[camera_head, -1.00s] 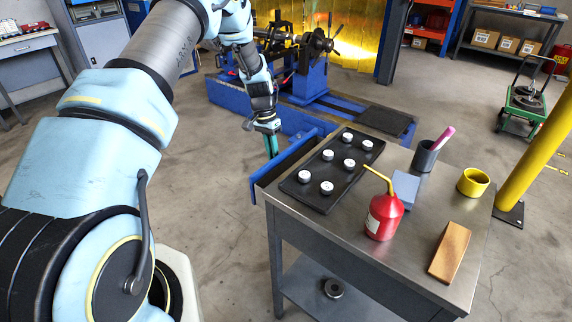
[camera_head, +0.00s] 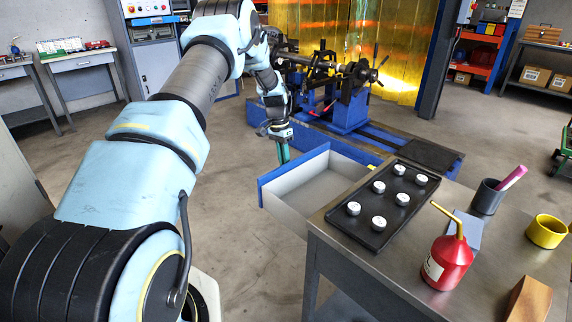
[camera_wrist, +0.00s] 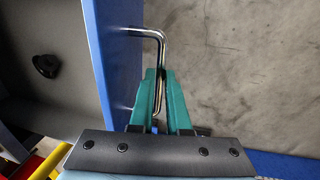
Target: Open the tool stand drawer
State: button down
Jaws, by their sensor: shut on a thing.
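The tool stand (camera_head: 330,240) has a grey metal top. Its drawer (camera_head: 312,188) sticks well out from the stand's far left side, with a blue front and a pale interior that looks empty in the head view. In the wrist view the blue drawer front (camera_wrist: 118,60) carries a bent metal handle (camera_wrist: 150,33). My gripper (camera_head: 284,154) is at the outer side of that front. In the wrist view its teal fingers (camera_wrist: 160,90) are shut on the handle, which runs down between them. The handle is hidden in the head view.
A black tray (camera_head: 375,215) with several white-topped pieces, a red oil can (camera_head: 447,262), a dark cup (camera_head: 487,197) and a yellow cup (camera_head: 546,231) stand on top. The blue balancing machine (camera_head: 345,110) is behind the drawer. Floor left of the drawer is clear.

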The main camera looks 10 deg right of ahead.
jog(key=c, duration=0.9)
grip_release()
jog(key=r, duration=0.3)
jog(key=w+r+b, duration=0.1)
jog(key=r, duration=0.3)
jog(key=a+r+b, duration=0.1)
jog(key=r, duration=0.2)
jog(key=shift+w+r, duration=0.35)
jog(key=s+a+r+n+t+p, duration=0.1)
jog(key=s+a+r+n, duration=0.25)
jog(key=s+a, duration=0.35)
jog(key=s+a+r+n+t+p, duration=0.1)
jog(key=s+a+r+n, duration=0.3)
jog(key=a, duration=0.4)
jog(key=s+a+n, duration=0.1)
jog(key=s+a, duration=0.2)
jog(key=s, duration=0.2)
jog(key=s+a+r+n+t+p, duration=0.1)
jog(key=s+a, duration=0.3)
jog(key=s, duration=0.2)
jog(key=s+a+n+p, duration=0.1)
jog(key=s+a, duration=0.2)
jog(key=s, duration=0.3)
jog(key=shift+s+a+r+n+t+y, duration=0.2)
jog(key=shift+a+r+n+t+y, duration=0.1)
jog(key=shift+n+y, duration=0.1)
